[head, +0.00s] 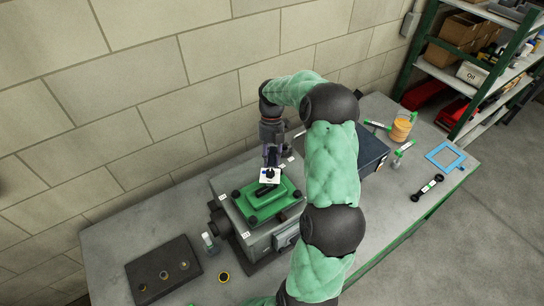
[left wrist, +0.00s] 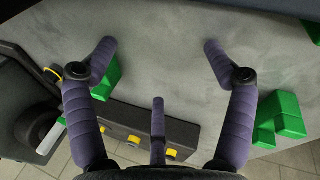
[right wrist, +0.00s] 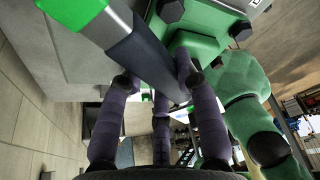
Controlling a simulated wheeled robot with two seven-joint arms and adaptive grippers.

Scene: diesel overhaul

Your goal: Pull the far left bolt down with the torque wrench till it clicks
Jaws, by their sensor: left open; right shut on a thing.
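The green cover (head: 253,205) sits on top of the grey engine block (head: 222,186), with dark bolts at its corners. My right gripper (head: 271,158) is above the cover's back edge, partly hidden by its own wrist. Dark hex bolt heads (right wrist: 171,10) show near the bar at the top. Whether the wrench sits on the far left bolt is hidden. My left gripper (left wrist: 160,60) is open and empty in the left wrist view.
A small bottle (head: 209,242) and a loose ring (head: 223,277) lie nearby. A wall stands close behind.

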